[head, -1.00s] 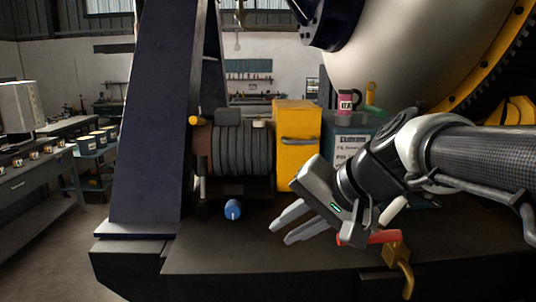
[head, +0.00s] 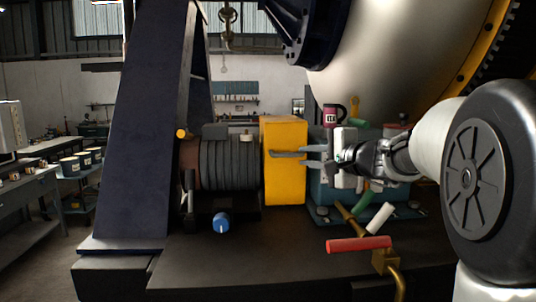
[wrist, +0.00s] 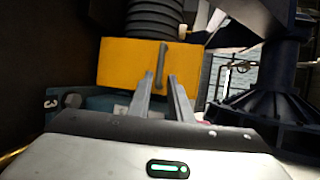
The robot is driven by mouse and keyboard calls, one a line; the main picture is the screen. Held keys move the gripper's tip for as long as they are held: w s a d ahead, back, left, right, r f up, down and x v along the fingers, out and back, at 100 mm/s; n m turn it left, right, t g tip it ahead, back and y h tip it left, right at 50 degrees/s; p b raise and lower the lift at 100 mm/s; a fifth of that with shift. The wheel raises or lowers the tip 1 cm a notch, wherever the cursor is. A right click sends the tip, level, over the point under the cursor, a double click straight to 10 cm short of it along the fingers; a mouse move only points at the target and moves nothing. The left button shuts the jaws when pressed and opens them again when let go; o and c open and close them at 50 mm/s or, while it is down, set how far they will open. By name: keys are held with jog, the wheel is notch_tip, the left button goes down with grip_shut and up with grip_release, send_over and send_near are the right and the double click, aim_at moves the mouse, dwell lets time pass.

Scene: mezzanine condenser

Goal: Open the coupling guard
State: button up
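The coupling guard (head: 284,184) is a yellow box between the ribbed motor and the blue-grey pump unit, and it looks closed. It also shows in the wrist view (wrist: 120,62). Its grey bar handle (head: 284,153) is on the face toward me. My gripper (head: 303,155) is level with the handle, just right of it. In the wrist view the two fingers are apart, with the handle (wrist: 161,62) lined up between the fingertips (wrist: 159,77). Whether either finger touches the handle I cannot tell.
A red-handled valve (head: 358,244) stands in front, below my arm. A pink mug (head: 329,116) sits behind my gripper. A blue knob (head: 221,222) is below the ribbed motor (head: 229,164). A dark slanted column (head: 140,130) rises at left. The front plinth is mostly clear.

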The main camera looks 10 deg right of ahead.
aim_at(291, 154)
jog(key=p+x, duration=0.1)
jog(key=x, duration=0.8)
jog(key=shift+a, duration=0.1)
grip_shut()
